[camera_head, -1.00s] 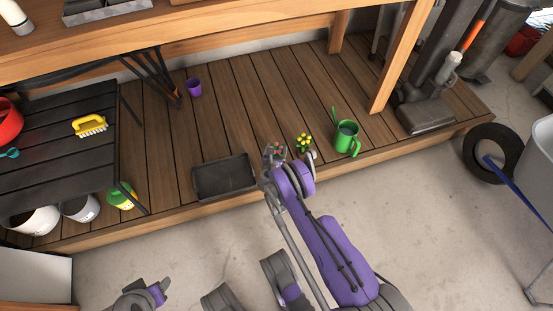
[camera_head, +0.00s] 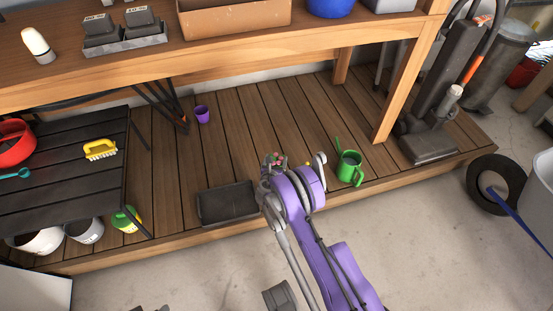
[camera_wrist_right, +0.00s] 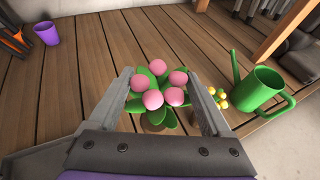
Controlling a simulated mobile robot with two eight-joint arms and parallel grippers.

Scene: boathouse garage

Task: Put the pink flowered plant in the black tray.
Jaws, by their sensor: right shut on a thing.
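The pink flowered plant (camera_wrist_right: 163,88) has round pink blooms and green leaves. In the right wrist view it stands between the two fingers of my right gripper (camera_wrist_right: 165,100), which is shut on it. Its brownish pot shows only in part below the leaves. In the head view, its blooms (camera_head: 278,157) peek out beyond my right gripper (camera_head: 272,162). The black tray (camera_head: 228,204) lies empty on the wooden deck, just left of this gripper. Only a dark sliver of my left gripper (camera_head: 150,308) shows at the bottom edge; its jaws are hidden.
A small yellow flowered plant (camera_wrist_right: 222,98) and a green watering can (camera_head: 349,168) stand right of my right gripper. A purple cup (camera_head: 202,114) is farther back. A black slatted table (camera_head: 65,165) is at left. The workbench (camera_head: 230,45) overhangs the deck.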

